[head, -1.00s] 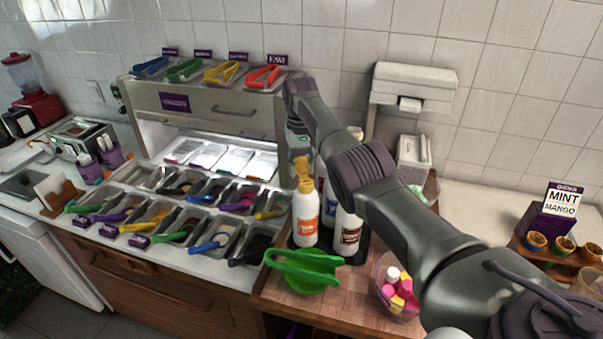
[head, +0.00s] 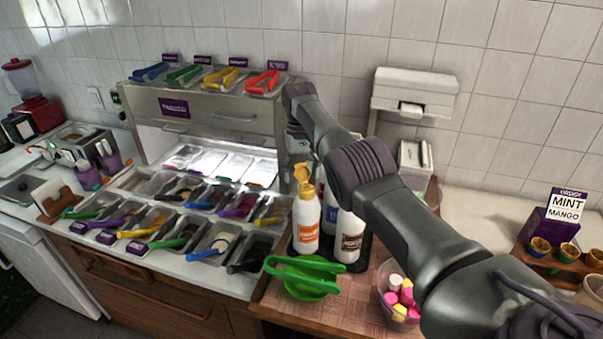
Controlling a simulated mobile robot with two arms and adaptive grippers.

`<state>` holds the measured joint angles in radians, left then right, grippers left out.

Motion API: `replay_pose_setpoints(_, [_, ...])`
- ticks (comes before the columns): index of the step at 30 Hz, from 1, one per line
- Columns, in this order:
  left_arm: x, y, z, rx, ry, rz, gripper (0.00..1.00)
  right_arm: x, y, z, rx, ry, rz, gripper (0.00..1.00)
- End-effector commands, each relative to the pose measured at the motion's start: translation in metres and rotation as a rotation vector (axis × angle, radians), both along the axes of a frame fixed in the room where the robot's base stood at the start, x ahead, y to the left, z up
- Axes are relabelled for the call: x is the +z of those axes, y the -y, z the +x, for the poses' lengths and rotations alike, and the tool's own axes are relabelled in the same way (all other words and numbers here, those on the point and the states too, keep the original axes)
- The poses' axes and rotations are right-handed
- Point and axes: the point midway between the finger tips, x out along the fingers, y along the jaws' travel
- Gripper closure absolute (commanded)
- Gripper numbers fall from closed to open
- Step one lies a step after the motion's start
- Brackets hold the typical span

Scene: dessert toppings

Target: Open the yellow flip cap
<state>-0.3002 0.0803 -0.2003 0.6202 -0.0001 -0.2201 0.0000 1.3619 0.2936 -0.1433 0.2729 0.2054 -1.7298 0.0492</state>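The yellow flip cap (head: 304,187) tops a white squeeze bottle with an orange label (head: 306,222), upright on the wooden counter. Its upper part stands up above the base, so the lid looks raised, but the detail is small. My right gripper (head: 299,152) points down just above the cap, at the end of my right arm, which comes in from the right. Its fingertips are small and partly hidden, so I cannot tell whether they touch the cap or are open. My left gripper is not in view.
A bottle with a brown label (head: 349,240) stands right beside it, with a blue-labelled one (head: 330,214) partly hidden behind. A green bowl (head: 306,287) with green tongs and a bowl of colourful pieces (head: 400,298) are in front. Topping trays (head: 221,238) fill the left.

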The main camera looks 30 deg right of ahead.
Motion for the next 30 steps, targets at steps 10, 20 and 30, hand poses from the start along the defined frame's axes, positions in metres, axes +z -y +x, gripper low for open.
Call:
replay_pose_setpoints(10, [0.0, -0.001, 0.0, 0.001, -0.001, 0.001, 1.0, 0.017, 0.001, 0.001, 0.0, 0.005, 0.0, 0.31])
replay_pose_setpoints(20, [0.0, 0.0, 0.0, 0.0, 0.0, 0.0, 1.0, 0.08, 0.0, 0.001, 0.0, 0.003, 0.0, 0.31])
replay_pose_setpoints(30, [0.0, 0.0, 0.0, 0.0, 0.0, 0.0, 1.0, 0.1, 0.0, 0.001, 0.0, 0.0, -0.001, 0.31])
